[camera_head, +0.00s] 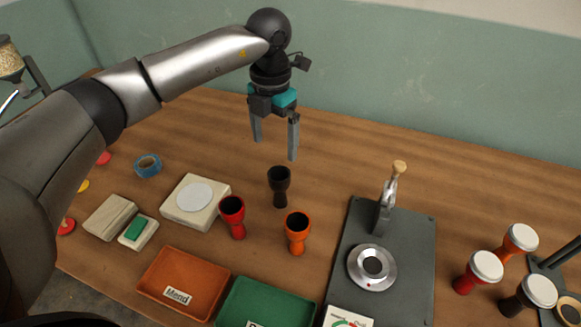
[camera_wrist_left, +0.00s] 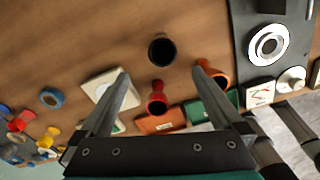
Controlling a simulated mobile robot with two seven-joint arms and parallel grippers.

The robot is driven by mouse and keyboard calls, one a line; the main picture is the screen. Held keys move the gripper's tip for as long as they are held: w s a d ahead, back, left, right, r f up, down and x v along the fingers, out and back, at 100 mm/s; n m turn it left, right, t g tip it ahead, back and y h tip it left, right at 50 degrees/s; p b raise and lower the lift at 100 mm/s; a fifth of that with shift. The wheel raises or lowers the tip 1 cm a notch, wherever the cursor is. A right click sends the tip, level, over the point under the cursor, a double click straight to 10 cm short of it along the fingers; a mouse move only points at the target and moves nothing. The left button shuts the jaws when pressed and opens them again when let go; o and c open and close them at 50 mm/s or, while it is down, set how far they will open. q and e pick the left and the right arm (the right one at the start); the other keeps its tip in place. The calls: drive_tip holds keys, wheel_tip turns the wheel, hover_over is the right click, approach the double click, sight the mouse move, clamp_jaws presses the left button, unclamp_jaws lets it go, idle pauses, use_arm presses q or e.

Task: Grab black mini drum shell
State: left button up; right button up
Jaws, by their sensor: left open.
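The black mini drum shell (camera_head: 279,187) stands upright on the wooden table in the head view, with its open mouth up. It also shows in the left wrist view (camera_wrist_left: 161,50), seen from above. My left gripper (camera_head: 274,150) is open and empty, above the black shell and apart from it. In the left wrist view its two fingers (camera_wrist_left: 162,80) are spread wide, with the black shell beyond and between their tips. A red shell (camera_head: 232,217) and an orange shell (camera_head: 297,232) stand nearer the table's front. My right gripper is in neither view.
A cream block with a round pad (camera_head: 209,217) and blue tape (camera_head: 148,166) are left. An orange tray (camera_head: 160,293) and a green tray (camera_head: 247,310) lie in front. A dark press (camera_head: 415,232) and several white-topped drums (camera_head: 486,268) are right. The table behind the black shell is clear.

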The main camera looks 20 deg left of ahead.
sight(277, 173)
use_arm(q)
drive_tip(key=shift+w+f, duration=0.15)
drive_tip(key=shift+w, duration=0.2)
drive_tip(key=shift+f, duration=0.4)
drive_tip(key=f, duration=0.5)
drive_tip(key=f+b, duration=0.1)
drive_tip(key=f, duration=0.2)
drive_tip(key=shift+s, duration=0.25)
drive_tip(key=shift+d+f, duration=0.1)
drive_tip(key=shift+f, duration=0.5)
drive_tip(key=f, duration=0.2)
drive_tip(key=f+b, duration=0.1)
drive_tip(key=f, duration=0.2)
drive_tip(key=shift+w+d, duration=0.15)
drive_tip(key=shift+d, duration=0.05)
drive_tip(key=shift+r, duration=0.15)
drive_tip(key=c, duration=1.4)
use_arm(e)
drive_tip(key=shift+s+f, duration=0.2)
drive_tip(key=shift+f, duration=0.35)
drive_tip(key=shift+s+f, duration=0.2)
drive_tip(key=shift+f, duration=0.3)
use_arm(q)
drive_tip(key=shift+r, duration=0.1)
drive_tip(key=shift+c, duration=0.2)
